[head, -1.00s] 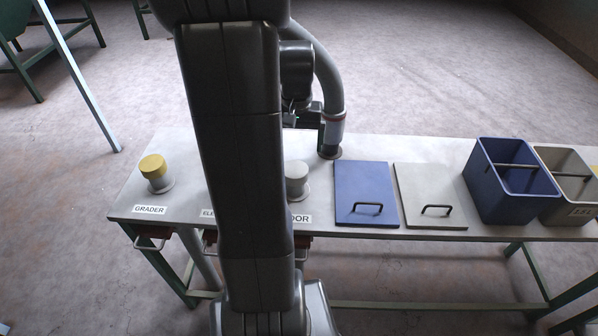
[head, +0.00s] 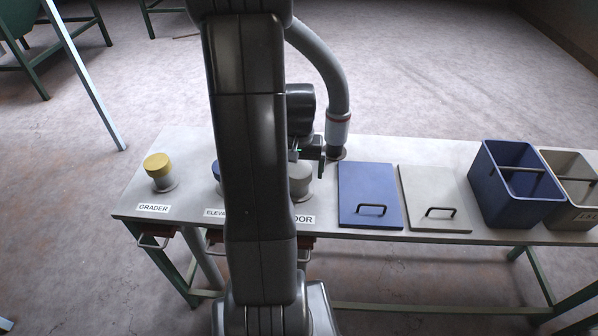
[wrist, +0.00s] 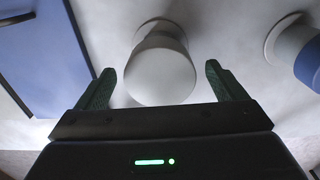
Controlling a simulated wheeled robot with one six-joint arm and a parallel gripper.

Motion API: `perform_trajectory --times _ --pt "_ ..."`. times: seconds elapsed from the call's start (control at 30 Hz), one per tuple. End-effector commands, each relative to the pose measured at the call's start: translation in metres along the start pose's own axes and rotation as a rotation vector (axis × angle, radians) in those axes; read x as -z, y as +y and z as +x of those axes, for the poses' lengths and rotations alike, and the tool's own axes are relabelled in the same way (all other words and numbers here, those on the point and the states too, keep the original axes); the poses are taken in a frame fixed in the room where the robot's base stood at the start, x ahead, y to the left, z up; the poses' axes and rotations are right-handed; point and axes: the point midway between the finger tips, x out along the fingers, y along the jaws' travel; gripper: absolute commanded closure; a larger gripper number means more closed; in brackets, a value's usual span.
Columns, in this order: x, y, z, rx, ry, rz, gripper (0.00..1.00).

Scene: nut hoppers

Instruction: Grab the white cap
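The white cap (wrist: 160,76) sits on its stub on the table, labelled with a sign ending in "OOR". In the wrist view it lies ahead of my gripper (wrist: 165,85), between the lines of the two fingers. My gripper is open, with a finger on each side of the cap's near end and nothing held. In the head view the white cap (head: 302,181) is partly hidden behind my arm, and my gripper (head: 308,158) is just above and behind it.
A blue cap (wrist: 308,60) stands beside the white one. A yellow cap (head: 158,165) stands at the table's left. A blue lid (head: 369,190) and a grey lid (head: 433,190) lie to the right, then a blue bin (head: 500,195) and a beige bin (head: 580,208). A hose (head: 338,110) rises behind.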

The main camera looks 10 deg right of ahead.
Motion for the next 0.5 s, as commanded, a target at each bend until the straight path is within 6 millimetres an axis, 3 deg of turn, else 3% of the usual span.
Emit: perform_trajectory --times 0.03,0.23,0.5 --pt "0.0001 0.0 -0.0001 0.0 0.0 0.0 0.17" --pt "0.0001 0.0 -0.0003 0.0 0.0 0.0 0.56" --pt "0.0003 0.0 -0.0016 0.0 0.001 0.0 0.57"
